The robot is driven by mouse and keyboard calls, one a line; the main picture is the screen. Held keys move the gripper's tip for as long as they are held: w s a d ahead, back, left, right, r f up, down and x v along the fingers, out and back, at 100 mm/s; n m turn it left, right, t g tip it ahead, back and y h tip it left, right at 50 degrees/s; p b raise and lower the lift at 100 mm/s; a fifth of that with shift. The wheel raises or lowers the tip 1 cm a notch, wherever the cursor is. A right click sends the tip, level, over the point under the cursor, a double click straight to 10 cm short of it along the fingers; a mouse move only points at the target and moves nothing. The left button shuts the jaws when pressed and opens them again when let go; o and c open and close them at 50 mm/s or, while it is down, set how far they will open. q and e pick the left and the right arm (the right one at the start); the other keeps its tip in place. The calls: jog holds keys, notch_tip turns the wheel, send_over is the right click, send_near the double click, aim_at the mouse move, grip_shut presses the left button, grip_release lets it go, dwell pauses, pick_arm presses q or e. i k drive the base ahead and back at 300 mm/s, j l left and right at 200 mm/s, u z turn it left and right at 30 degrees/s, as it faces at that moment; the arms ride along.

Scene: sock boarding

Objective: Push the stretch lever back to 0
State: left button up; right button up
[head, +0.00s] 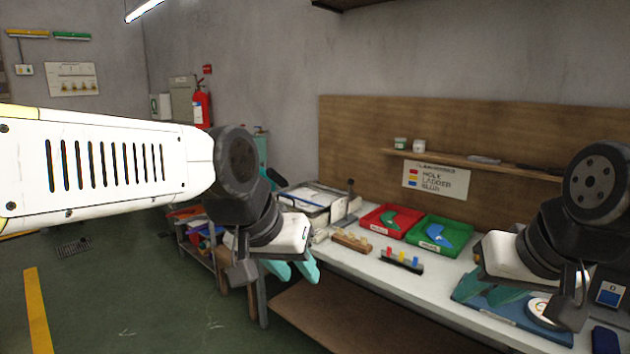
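An upright dark lever (350,188) with a grey base stands at the back left of the bench; I cannot read any scale or a 0 on it, so I cannot tell its setting. My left gripper (294,271) hangs in front of the bench's left end, nearer to me than the lever and apart from it. Its teal fingers are spread and empty. My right gripper (493,292) is over the right part of the bench, well away from the lever. Its teal fingers look apart, with nothing visible between them.
The bench (378,279) holds a red tray (367,222), a green tray (456,247), a wooden peg block (351,241) and a dark rack (400,264) with coloured pegs. A teal machine (262,148) is partly hidden behind my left arm. A shelf (470,165) runs along the back board.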

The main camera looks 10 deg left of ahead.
aim_at(350, 182)
jog(key=u, duration=0.25)
jog(key=i+j+z, duration=0.1)
jog(key=i+z, duration=0.15)
jog(key=z, duration=0.2)
jog(key=i+j+z, duration=0.15)
jog(key=z, duration=0.35)
jog(key=i+j, duration=0.3)
jog(key=i+j+z, duration=0.15)
jog(key=j, duration=0.3)
jog(key=i+j, duration=0.4)
jog(key=i+j+z, duration=0.15)
jog(key=j, duration=0.25)
jog(key=i+j, duration=0.35)
jog(key=j+z, duration=0.05)
jog(key=j, duration=0.05)
